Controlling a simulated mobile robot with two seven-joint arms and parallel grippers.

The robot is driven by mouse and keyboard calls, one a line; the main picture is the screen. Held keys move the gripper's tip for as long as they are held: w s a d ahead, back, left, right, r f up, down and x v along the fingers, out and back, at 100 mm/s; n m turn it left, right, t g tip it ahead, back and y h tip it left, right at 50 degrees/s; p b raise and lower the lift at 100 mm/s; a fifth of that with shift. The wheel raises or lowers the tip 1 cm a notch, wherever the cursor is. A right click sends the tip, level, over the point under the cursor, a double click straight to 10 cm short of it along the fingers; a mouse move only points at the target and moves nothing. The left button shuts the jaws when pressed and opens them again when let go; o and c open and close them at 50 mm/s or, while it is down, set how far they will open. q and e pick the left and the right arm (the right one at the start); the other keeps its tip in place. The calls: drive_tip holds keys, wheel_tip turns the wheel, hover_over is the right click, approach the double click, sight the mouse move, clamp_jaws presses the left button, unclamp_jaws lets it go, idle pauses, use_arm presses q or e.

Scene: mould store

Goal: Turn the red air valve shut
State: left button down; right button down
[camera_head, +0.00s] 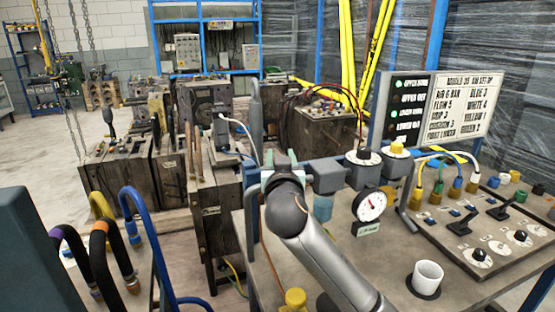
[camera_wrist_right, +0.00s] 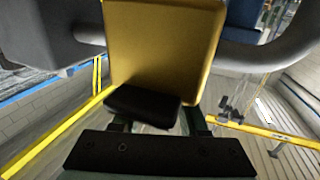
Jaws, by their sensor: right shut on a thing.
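In the head view my right arm reaches up from the bottom to the left end of a grey pipe run (camera_head: 328,176). My right gripper (camera_head: 279,165) is there, partly hidden behind my own wrist. In the right wrist view a brass-coloured block (camera_wrist_right: 163,45) sits on a grey pipe just beyond my gripper (camera_wrist_right: 157,118). A dark, slightly tilted block (camera_wrist_right: 146,106) lies between the fingers, which are shut on it. No red shows on it, so I cannot tell whether it is the red valve's handle. My left gripper is not in view.
A pressure gauge (camera_head: 371,206) and a yellow knob (camera_head: 397,149) are right of my gripper. A white cup (camera_head: 426,276) stands on the bench (camera_head: 385,257). A switch panel (camera_head: 490,246) with coloured hoses is at right. Heavy moulds (camera_head: 213,207) and looped hoses (camera_head: 140,212) are left.

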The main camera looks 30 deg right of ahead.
drive_tip(key=shift+s+d+m+g+h+b, duration=0.1)
drive_tip(key=shift+d+m+g+h+b, duration=0.1)
drive_tip(key=shift+m+g+h, duration=0.55)
drive_tip(key=shift+s+d+m+g+h+b, duration=0.1)
drive_tip(key=shift+m+g+h+b, duration=0.1)
drive_tip(key=shift+m+g+h, duration=0.55)
drive_tip(key=shift+r+t, duration=0.1)
drive_tip(key=shift+t, duration=0.2)
drive_tip(key=shift+c, duration=2.2)
unclamp_jaws()
drive_tip(key=b+v, duration=0.1)
drive_tip(key=v, duration=1.1)
drive_tip(key=shift+a, duration=0.25)
drive_tip(key=shift+s, duration=0.1)
